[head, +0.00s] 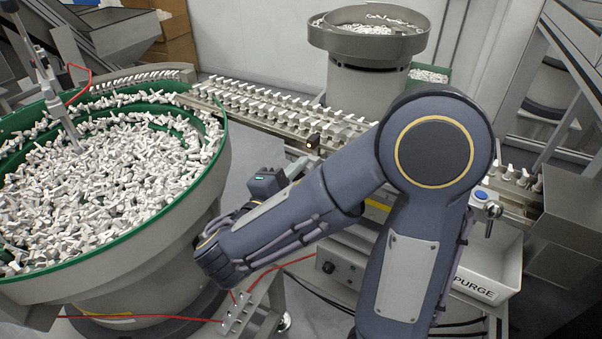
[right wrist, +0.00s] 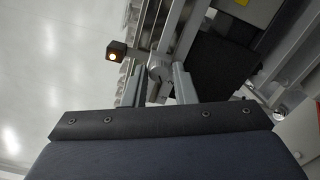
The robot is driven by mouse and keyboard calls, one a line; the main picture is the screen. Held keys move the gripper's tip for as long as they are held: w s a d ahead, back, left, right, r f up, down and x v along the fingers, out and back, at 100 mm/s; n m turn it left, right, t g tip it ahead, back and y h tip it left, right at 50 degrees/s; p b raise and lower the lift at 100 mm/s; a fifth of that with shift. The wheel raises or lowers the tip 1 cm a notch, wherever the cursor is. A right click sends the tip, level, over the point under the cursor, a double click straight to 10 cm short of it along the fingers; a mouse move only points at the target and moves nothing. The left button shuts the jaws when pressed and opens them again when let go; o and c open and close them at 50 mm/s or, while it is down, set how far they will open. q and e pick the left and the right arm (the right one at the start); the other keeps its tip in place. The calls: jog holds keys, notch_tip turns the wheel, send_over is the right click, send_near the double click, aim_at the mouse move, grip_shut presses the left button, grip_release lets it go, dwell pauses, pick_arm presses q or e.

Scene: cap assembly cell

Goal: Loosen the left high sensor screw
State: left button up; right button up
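A small dark sensor block with a glowing orange-white face (right wrist: 115,54) shows at the upper left of the right wrist view. In the head view a similar lit block (head: 313,141) sits at the near edge of the feed track. A round grey screw knob (right wrist: 160,72) sits on a grey bracket in the right wrist view. My right gripper (right wrist: 158,67) has its two fingers apart, one on each side of the knob, with gaps visible beside it. In the head view my right forearm hides the fingertips and the knob. My left gripper is out of view.
A green-rimmed bowl (head: 222,150) full of white caps stands at left. A feed track (head: 270,118) carrying caps runs across the middle. A smaller bowl feeder (head: 370,45) stands behind. A white PURGE bin (head: 505,265) hangs at right. Red hoses run low.

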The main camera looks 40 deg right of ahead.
jog(key=o, duration=0.3)
jog(key=v, duration=0.7)
jog(key=shift+s+a, duration=0.15)
jog(key=shift+a, duration=0.25)
jog(key=shift+s, duration=0.1)
dwell(0.3)
